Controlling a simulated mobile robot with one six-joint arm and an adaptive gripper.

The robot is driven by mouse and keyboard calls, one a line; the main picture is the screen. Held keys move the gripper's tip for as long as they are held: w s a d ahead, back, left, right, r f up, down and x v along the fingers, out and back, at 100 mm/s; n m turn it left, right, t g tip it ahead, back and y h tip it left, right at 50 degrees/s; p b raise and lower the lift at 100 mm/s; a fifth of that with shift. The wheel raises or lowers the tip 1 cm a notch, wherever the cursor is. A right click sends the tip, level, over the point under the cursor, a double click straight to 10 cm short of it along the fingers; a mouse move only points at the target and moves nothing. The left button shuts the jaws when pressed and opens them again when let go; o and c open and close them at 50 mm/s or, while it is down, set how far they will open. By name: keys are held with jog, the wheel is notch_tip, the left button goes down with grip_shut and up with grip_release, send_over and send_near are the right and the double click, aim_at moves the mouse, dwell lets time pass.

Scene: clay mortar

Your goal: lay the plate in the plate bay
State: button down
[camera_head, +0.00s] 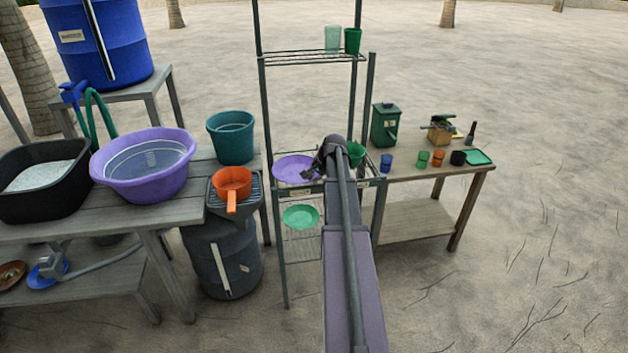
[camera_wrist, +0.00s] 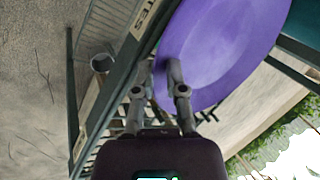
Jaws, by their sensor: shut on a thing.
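The purple plate (camera_head: 295,168) is at the left part of the rack's middle tier in the head view. My gripper (camera_head: 327,160) is shut on its right edge. In the wrist view the plate (camera_wrist: 228,45) fills the upper right, and my gripper (camera_wrist: 164,72) has its fingers at the rim. The plate bay (camera_head: 312,188) is this tier of the metal rack; a label (camera_wrist: 143,18) ending in "TES" shows on its front rail. The plate is over the bay, but I cannot tell whether it touches the bay floor. My arm hides part of the tier.
A green cup (camera_head: 356,154) stands right of my gripper on the same tier. A green plate (camera_head: 301,217) sits lower in the rack. Two cups (camera_head: 342,40) stand on the top shelf. A wooden table (camera_head: 430,168) with cups is at right; a bench (camera_head: 100,214) with basins is at left.

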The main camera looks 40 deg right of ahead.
jog(key=shift+w+d, duration=0.25)
jog(key=shift+w, duration=0.05)
jog(key=c, duration=0.6)
grip_release()
jog(key=shift+w+r+p, duration=0.1)
jog(key=shift+r+p, duration=0.45)
jog(key=shift+p, duration=0.05)
